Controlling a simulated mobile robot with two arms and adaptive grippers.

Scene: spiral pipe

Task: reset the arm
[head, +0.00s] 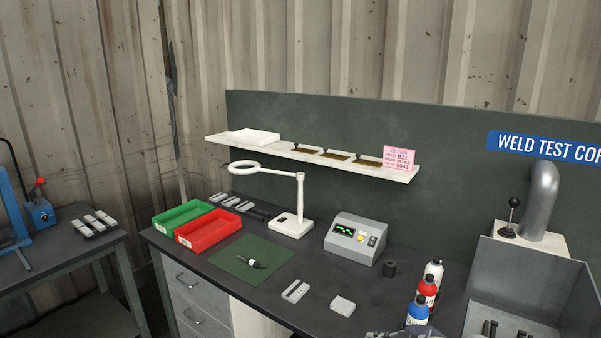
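Neither of my grippers can be made out in the head view. A grey shape (402,334) is cut off at the bottom edge, and I cannot tell what it is. A white stand with a jointed arm and a ring head (291,222) stands on the dark workbench (235,297). A small dark piece with a white band (251,262) lies on a green mat (228,255).
Green (182,220) and red (210,231) bins sit at the bench's left. A shelf (300,154) is above. Another table (60,255) is at left.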

